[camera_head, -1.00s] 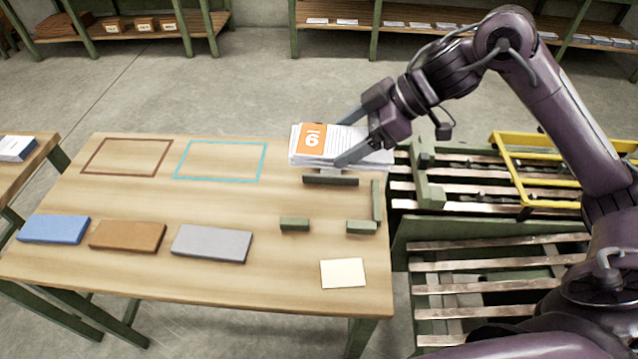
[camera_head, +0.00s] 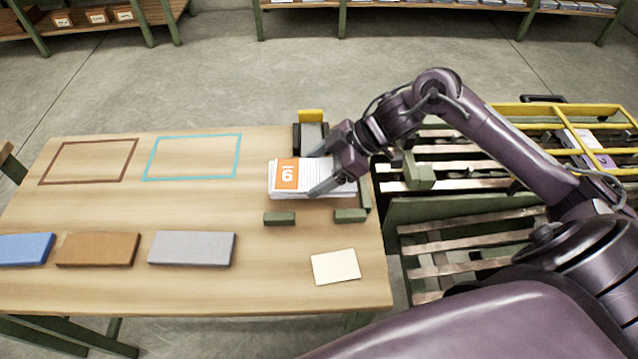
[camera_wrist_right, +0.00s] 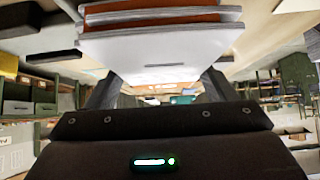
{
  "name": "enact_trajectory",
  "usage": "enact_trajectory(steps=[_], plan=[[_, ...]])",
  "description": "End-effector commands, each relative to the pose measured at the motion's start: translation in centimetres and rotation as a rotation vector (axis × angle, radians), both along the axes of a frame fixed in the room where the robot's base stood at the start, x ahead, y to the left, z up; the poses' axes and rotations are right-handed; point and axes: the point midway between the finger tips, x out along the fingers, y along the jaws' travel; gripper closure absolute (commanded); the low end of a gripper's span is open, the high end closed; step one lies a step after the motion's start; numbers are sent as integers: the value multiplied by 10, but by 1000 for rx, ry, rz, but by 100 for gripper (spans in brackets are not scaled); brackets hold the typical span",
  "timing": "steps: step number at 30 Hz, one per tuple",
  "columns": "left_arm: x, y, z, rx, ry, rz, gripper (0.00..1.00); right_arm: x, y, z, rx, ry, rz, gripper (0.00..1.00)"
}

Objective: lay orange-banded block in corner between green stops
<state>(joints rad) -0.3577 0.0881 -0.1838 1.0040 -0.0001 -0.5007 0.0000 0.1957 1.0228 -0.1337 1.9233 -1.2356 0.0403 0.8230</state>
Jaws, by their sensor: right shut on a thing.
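The orange-banded block (camera_head: 287,176) is a thick white paper stack with an orange label marked with a number. My right gripper (camera_head: 322,168) is shut on its right part. In the right wrist view the block (camera_wrist_right: 160,45) shows as white and orange layers between the fingers. Green stops stand at the table's right side: two short front ones (camera_head: 279,219) and (camera_head: 350,215), and a side one (camera_head: 366,192) partly hidden behind the gripper. The block is just behind the front stops and left of the side stop. Whether it touches the table is unclear. My left gripper is out of view.
On the wooden table (camera_head: 200,288) lie blue (camera_head: 25,248), brown (camera_head: 98,249) and grey (camera_head: 192,247) slabs, a cream card (camera_head: 336,267), and brown and cyan outlines. A dark fixture with a yellow top (camera_head: 311,117) stands behind the block. Slatted pallets (camera_head: 470,230) stand right.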

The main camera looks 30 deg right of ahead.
Motion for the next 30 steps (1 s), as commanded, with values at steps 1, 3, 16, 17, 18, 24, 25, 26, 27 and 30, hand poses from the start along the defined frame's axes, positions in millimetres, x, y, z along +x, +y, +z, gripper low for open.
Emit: enact_trajectory(steps=[1,3,16,17,18,24,25,26,27,30], plan=[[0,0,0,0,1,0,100,0,0,-2,1,-2,-1,57],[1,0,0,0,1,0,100,0,0,-7,1,0,0,57],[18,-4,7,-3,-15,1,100,0,0,-45,0,-3,0,57],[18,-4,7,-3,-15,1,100,0,0,-45,-1,-3,0,57],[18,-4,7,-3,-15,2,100,0,0,-45,-1,-2,1,57],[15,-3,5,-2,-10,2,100,0,0,-49,-1,0,1,19],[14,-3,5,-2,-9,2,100,0,0,-49,-1,0,1,15],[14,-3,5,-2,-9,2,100,0,0,-49,-1,0,1,14],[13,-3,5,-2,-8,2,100,0,0,-49,-1,0,1,14],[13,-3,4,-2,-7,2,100,0,0,-49,-1,0,1,14]])
